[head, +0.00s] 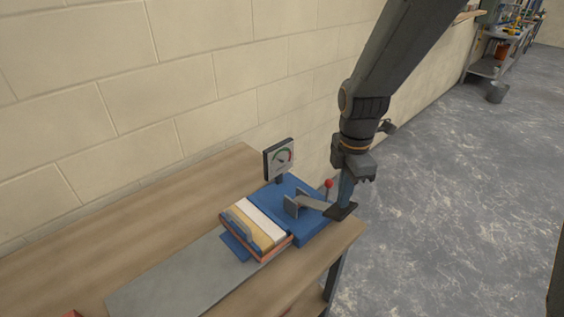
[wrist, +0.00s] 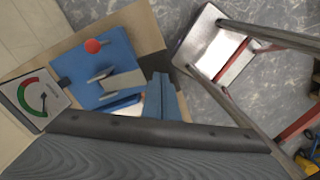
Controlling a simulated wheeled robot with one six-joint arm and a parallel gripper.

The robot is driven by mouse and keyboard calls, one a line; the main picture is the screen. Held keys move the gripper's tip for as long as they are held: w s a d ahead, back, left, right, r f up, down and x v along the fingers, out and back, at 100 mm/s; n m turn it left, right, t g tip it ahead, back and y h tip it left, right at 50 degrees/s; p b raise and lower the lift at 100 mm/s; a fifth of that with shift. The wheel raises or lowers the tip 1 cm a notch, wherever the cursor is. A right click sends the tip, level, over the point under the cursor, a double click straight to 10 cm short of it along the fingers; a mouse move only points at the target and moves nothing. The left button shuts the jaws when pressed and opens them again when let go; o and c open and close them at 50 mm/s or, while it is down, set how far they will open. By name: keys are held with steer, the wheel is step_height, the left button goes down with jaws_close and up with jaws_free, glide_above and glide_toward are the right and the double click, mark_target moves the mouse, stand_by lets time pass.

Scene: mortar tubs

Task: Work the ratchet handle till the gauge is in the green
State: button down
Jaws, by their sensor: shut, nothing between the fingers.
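The gauge (head: 280,158) is a square dial on a post at the back of a blue ratchet unit (head: 283,200). It also shows in the wrist view (wrist: 42,98), with red and green arcs and a dark needle; I cannot tell for sure which band the needle is in. The grey ratchet handle (head: 315,203) runs from brackets on the unit toward the table's right edge and ends in a dark pad. My gripper (head: 346,205) points down, its blue fingers shut and empty, at the handle's outer end; contact is unclear. The fingers (wrist: 162,95) show in the wrist view.
A red knob (head: 328,184) stands on the unit behind the handle. A stack of coloured slabs (head: 258,225) sits left of the unit. The wooden table (head: 170,205) meets the block wall.

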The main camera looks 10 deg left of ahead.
steer(key=shift+f+b, duration=1.9)
steer(key=shift+f, duration=1.8)
step_height(320, 180, up, 8)
steer(key=p, duration=0.6)
steer(key=shift+f, duration=0.25)
steer(key=shift+d+r+m, duration=0.1)
steer(key=shift+d+m, duration=0.05)
steer(key=shift+m, duration=0.15)
steer(key=s+d+r+m+t, duration=0.1)
steer(key=s+d+r+m, duration=0.4)
steer(key=m, duration=0.6)
steer(key=s+d+r+m+t, duration=0.2)
steer(key=s+d+m, duration=0.1)
steer(key=d+m, duration=0.65)
step_height(320, 180, down, 10)
steer(key=a+m+g+b, duration=0.1)
steer(key=a+b, duration=0.1)
steer(key=b, duration=0.7)
steer(key=shift+w+f+g, duration=0.2)
steer(key=shift+w+g, duration=0.05)
steer(key=shift+g, duration=0.05)
